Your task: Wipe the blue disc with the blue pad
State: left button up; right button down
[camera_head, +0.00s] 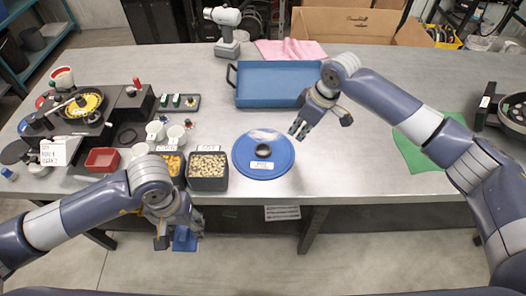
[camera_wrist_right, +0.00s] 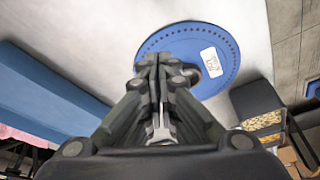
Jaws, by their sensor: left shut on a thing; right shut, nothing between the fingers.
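The blue disc (camera_head: 264,166) lies flat on the grey table near its front edge, with a dark central hub, a white label and a pale smear on its far part. It also shows in the right wrist view (camera_wrist_right: 222,88), partly hidden by the fingers. My right gripper (camera_head: 298,134) is shut and empty, above and just right of the disc's far side; its closed fingers (camera_wrist_right: 160,66) point toward the disc. My left gripper (camera_head: 176,240) is shut on the blue pad (camera_head: 185,239), held in front of the table's front edge, to the left of the disc.
Bins of seeds (camera_head: 208,185) stand just left of the disc. A blue tray (camera_head: 282,104) lies behind it, and a green cloth (camera_head: 416,160) lies to the right. A black seed meter stand (camera_head: 118,122) fills the left.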

jog(key=v, duration=1)
jog(key=shift+r, duration=0.25)
